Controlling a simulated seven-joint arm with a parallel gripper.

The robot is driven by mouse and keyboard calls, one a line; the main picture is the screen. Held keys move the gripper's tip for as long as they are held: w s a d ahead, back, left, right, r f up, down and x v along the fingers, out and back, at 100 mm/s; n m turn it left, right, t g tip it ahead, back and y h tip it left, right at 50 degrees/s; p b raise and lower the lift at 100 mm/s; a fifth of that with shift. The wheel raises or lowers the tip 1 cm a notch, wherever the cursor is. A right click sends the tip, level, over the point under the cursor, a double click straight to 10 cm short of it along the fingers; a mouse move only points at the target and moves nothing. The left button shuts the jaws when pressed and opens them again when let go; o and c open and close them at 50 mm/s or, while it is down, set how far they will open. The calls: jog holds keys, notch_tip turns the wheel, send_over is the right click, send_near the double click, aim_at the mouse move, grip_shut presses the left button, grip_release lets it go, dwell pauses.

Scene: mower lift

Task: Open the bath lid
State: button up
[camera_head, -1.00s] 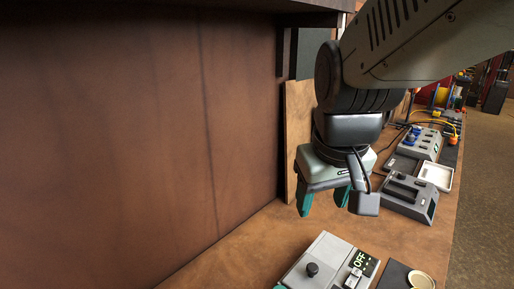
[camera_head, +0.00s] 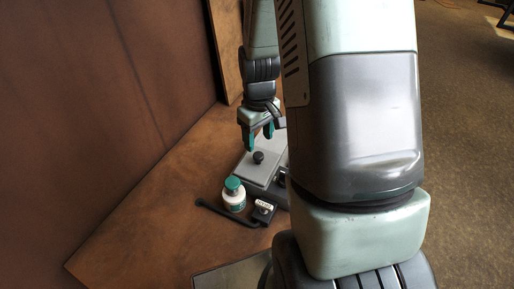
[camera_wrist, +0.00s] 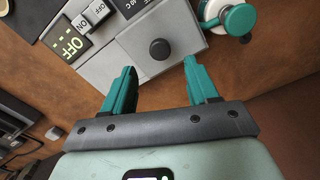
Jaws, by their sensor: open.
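The bath is a grey box on the bench, with a flat light-grey lid (camera_head: 255,173) and a round black knob (camera_head: 258,157) on it. The lid lies flat and looks closed. My gripper (camera_head: 260,138) is open and empty, pointing down, just above and behind the knob in the head view. In the wrist view the knob (camera_wrist: 160,49) shows just beyond and between the teal fingertips (camera_wrist: 160,66), with no visible contact. The lid also shows there (camera_wrist: 140,62). My arm hides the right side of the bath in the head view.
A white bottle with a teal cap (camera_head: 233,195) stands close in front of the bath. A black rod (camera_head: 225,214) and a small labelled block (camera_head: 263,211) are beside it. An OFF display (camera_wrist: 68,43) is on the bath. The brown wall bounds the left; bench left of the bottle is clear.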

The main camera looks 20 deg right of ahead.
aim_at(259, 154)
notch_tip(259, 154, down, 6)
jog(key=shift+f, duration=0.1)
jog(key=shift+c, duration=0.2)
grip_shut()
dwell(0.3)
